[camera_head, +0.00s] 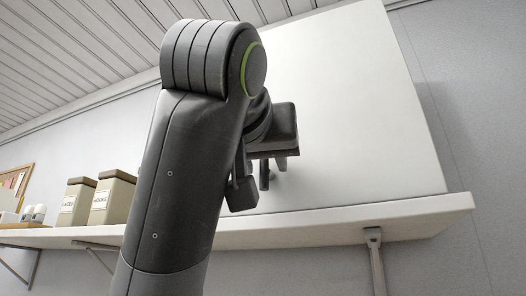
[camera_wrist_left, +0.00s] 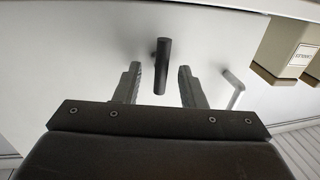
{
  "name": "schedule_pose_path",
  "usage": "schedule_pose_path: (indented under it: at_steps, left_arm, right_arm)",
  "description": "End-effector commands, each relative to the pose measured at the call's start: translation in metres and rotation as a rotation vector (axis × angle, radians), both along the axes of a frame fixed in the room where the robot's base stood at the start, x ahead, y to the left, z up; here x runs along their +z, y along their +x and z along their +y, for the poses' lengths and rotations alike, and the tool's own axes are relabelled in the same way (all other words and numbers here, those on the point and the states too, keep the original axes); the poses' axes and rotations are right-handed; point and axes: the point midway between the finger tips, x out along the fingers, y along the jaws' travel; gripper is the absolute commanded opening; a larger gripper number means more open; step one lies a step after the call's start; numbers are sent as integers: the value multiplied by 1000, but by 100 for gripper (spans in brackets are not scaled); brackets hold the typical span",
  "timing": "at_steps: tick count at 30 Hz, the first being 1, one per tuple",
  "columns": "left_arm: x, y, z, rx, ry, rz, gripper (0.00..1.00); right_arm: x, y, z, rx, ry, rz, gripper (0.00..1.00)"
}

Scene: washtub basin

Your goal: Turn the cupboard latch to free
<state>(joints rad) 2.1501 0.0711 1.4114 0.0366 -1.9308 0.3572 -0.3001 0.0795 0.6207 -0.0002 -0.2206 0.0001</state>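The cupboard (camera_head: 345,110) is a large white box standing on a shelf. In the left wrist view its white face (camera_wrist_left: 60,60) carries a dark latch (camera_wrist_left: 161,66), a short bar that points roughly up and down in that picture. My left gripper (camera_wrist_left: 160,85) is open, with one finger on each side of the latch and a visible gap on both sides. In the head view my left gripper (camera_head: 272,172) is in front of the cupboard's lower left part, and my arm hides much of the face there; I cannot make out the latch. My right gripper is not in view.
The white shelf (camera_head: 400,212) runs below the cupboard, with a bracket (camera_head: 375,250) under it. Canisters (camera_head: 112,198) stand on the shelf left of my arm. In the wrist view a pale bar handle (camera_wrist_left: 234,90) is right of the fingers, and canisters (camera_wrist_left: 288,45) show upper right.

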Motion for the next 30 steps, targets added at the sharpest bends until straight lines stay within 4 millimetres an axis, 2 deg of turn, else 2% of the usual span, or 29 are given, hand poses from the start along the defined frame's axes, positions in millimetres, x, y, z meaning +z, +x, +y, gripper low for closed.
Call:
schedule_pose_path:
  at_steps: [8,15,17,30]
  left_arm:
    - [0,1,0,0,1,0,37]
    - [0,1,0,0,1,0,5]
    - [0,1,0,0,1,0,0]
    - [-3,1,-1,1,77,-30,0]
  right_arm:
    - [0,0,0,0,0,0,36]
    - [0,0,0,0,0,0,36]
    - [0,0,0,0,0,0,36]
    - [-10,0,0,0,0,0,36]
